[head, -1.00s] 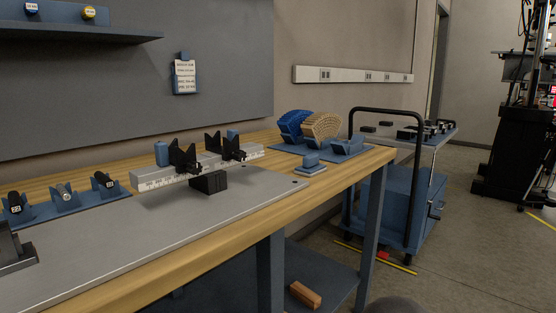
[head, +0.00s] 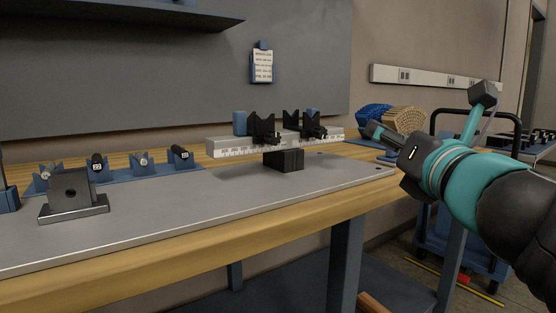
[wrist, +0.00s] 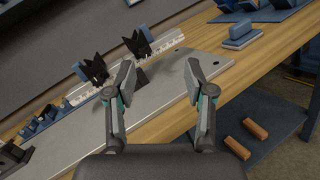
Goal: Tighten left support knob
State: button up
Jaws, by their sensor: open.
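A white ruled rail (head: 230,148) rests on a black block (head: 284,159) on the grey bench plate. It carries two black V-shaped supports. The left support (head: 262,125) has dark parts low on its front, where I cannot clearly pick out the knob. The right support (head: 304,124) stands beside it. In the wrist view I see the left support (wrist: 96,69) and the right support (wrist: 138,42) beyond my fingers. My gripper (wrist: 158,82) is open and empty, its fingers spread. In the head view my gripper (head: 376,132) is right of the rail, apart from it.
A black bracket (head: 72,192) stands at the plate's left, before a blue rack (head: 125,174) of small dark-capped pieces. A blue block (wrist: 240,32) lies right of the plate. A cart (head: 470,245) stands beyond the bench. The plate's front is clear.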

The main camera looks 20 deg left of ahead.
aim_at(276, 138)
jog(key=s+a+f+n+g+y+b, duration=0.1)
jog(key=s+a+n+g+y, duration=0.15)
jog(key=a+n, duration=0.4)
jog(key=s+a+f+n+g+y+b, duration=0.1)
jog(key=a+n+g+y, duration=0.25)
jog(key=n, duration=0.65)
jog(key=x, duration=1.3)
jog(key=shift+w+a, duration=0.1)
jog(key=shift+a, duration=0.05)
jog(key=shift+c, duration=0.3)
grip_shut()
